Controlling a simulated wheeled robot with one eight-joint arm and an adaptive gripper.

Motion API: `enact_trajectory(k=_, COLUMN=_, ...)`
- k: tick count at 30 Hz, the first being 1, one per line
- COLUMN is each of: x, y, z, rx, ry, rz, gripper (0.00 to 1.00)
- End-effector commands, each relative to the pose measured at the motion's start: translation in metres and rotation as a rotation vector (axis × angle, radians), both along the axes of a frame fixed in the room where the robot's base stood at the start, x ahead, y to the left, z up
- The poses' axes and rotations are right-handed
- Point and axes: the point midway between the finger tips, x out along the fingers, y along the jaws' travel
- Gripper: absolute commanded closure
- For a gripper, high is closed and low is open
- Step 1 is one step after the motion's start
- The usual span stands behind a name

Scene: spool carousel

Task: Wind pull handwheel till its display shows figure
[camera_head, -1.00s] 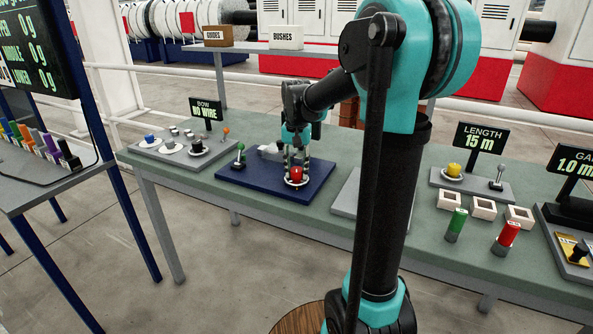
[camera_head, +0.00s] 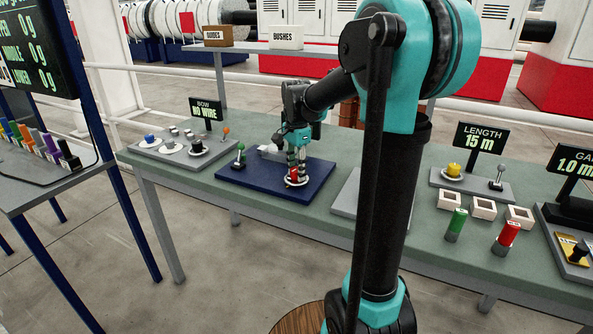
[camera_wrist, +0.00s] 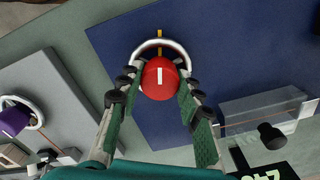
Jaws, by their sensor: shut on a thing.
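A round red knob (camera_head: 294,174), which looks like the handwheel, stands in a white ring (camera_head: 304,183) on the blue board. In the wrist view the red knob (camera_wrist: 159,78) has a white mark on top, and an orange mark shows by the white ring (camera_wrist: 150,44). My gripper (camera_head: 297,163) points down over the knob. In the wrist view its green-padded fingers (camera_wrist: 158,88) are on both sides of the knob, shut on it. A dark display (camera_wrist: 268,170) with pale green figures is cut off at the bottom edge; I cannot read it surely.
A green-knobbed lever (camera_head: 240,150) stands left of my gripper on the blue board (camera_head: 250,181). A purple knob (camera_wrist: 15,120) on a grey board is at left in the wrist view. The LENGTH display (camera_head: 480,138) reads 15 m; the BOW display (camera_head: 207,108) reads NO WIRE.

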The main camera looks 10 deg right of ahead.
Motion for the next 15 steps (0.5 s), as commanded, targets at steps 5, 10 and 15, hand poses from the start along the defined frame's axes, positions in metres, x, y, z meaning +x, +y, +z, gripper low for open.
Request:
enact_trajectory(k=5, x=0.0007, y=-0.0001, z=0.0004, rx=-0.001, ry=-0.001, rz=-0.038, gripper=0.94)
enact_trajectory(k=10, x=0.0006, y=-0.0002, z=0.0004, rx=-0.001, ry=-0.001, rz=-0.051, gripper=0.94)
enact_trajectory(k=15, x=0.0007, y=-0.0001, z=0.0004, rx=-0.001, ry=-0.001, rz=-0.052, gripper=0.94)
